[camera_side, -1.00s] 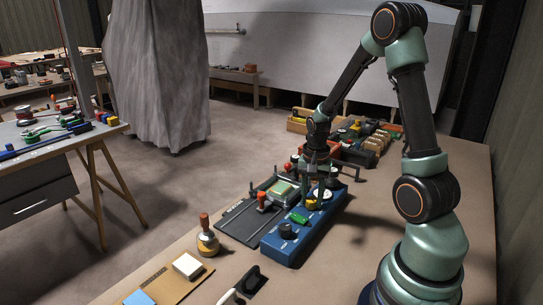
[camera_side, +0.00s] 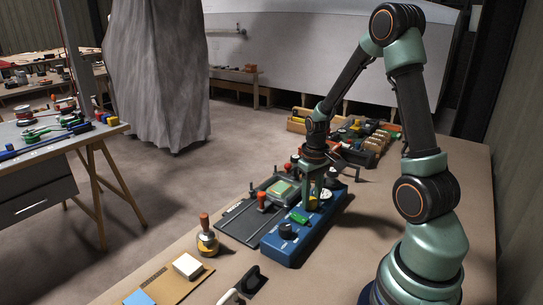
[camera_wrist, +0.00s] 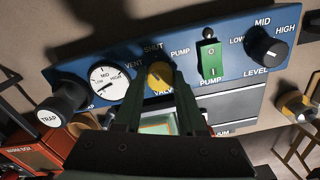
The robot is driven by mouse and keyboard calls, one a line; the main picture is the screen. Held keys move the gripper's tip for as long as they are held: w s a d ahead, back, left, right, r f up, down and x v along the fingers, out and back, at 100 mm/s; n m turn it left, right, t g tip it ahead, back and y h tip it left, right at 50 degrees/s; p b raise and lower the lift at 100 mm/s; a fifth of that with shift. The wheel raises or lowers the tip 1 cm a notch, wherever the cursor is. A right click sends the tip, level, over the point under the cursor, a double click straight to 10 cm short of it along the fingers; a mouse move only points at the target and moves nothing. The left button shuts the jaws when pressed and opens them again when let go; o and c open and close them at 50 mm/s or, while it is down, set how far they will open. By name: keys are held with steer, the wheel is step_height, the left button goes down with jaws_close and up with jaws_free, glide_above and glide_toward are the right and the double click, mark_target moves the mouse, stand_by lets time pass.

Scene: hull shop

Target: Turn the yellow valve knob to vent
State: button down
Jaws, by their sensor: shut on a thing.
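The yellow valve knob (camera_wrist: 159,75) sits on the blue control panel (camera_wrist: 235,72), under the printed words VENT, SHUT and PUMP, with VALVE below it. My gripper (camera_wrist: 158,82) has one finger on each side of the knob and is shut on it. The fingers partly cover the knob and the lettering, and I cannot tell which word it points at. In the side view my gripper (camera_side: 314,196) reaches down onto the blue panel (camera_side: 283,249), with a little yellow showing at the fingers.
On the panel, a gauge (camera_wrist: 108,82) and a black TRAP knob (camera_wrist: 65,105) are left of the valve. A green pump switch (camera_wrist: 208,60) and a black LEVEL knob (camera_wrist: 268,48) are right. A dark tray (camera_side: 240,220) lies beside the panel. A red-handled stamp-like tool (camera_side: 207,238) stands nearer the camera.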

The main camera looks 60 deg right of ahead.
mark_target(311, 199)
steer(key=n, duration=0.6)
steer(key=shift+s+d+n, duration=0.1)
steer(key=shift+n, duration=0.3)
stand_by(0.4)
steer(key=c, duration=0.5)
jaws_free()
step_height(311, 199, up, 12)
